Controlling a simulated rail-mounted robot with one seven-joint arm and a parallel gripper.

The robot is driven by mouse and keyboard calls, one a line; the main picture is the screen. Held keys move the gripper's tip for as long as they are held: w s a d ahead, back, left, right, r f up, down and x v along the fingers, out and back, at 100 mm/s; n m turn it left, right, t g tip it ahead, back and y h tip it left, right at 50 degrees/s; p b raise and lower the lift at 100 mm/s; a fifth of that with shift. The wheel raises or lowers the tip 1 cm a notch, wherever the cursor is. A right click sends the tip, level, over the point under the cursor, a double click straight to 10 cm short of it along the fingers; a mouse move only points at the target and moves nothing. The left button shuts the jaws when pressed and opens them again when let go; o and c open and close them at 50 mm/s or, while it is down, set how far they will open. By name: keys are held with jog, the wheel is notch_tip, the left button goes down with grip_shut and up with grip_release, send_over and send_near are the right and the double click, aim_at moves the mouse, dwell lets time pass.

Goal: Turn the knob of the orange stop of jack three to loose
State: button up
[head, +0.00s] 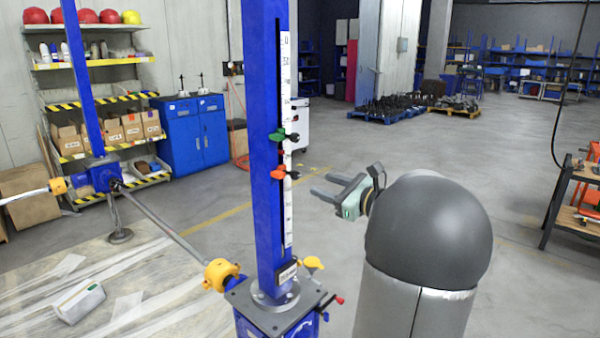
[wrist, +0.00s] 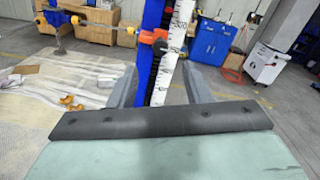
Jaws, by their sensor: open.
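The near jack's blue column (head: 265,150) carries a white scale strip with an orange stop (head: 279,173) clamped on it, just below a green stop (head: 279,135). Dark knobs show at the right side of both stops. My gripper (head: 321,185) is open and empty, right of the column and slightly below the orange stop, with a gap between. In the wrist view the orange stop (wrist: 150,37) is ahead, above the middle of the open fingers of my gripper (wrist: 160,80), with a dark knob (wrist: 161,47) on its face. I cannot read the jack's number or the knob's setting.
A yellow coupling (head: 220,274) and rod link the near jack to another jack (head: 100,175) at the left.

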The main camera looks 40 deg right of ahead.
aim_at(297, 175)
jog(key=w, duration=0.3)
jog(key=w+a+p, duration=0.1)
jog(key=w, duration=0.2)
jog(key=w+p, duration=0.1)
jog(key=w, duration=0.2)
jog(key=shift+w+a, duration=0.1)
jog(key=shift+a, duration=0.1)
grip_shut()
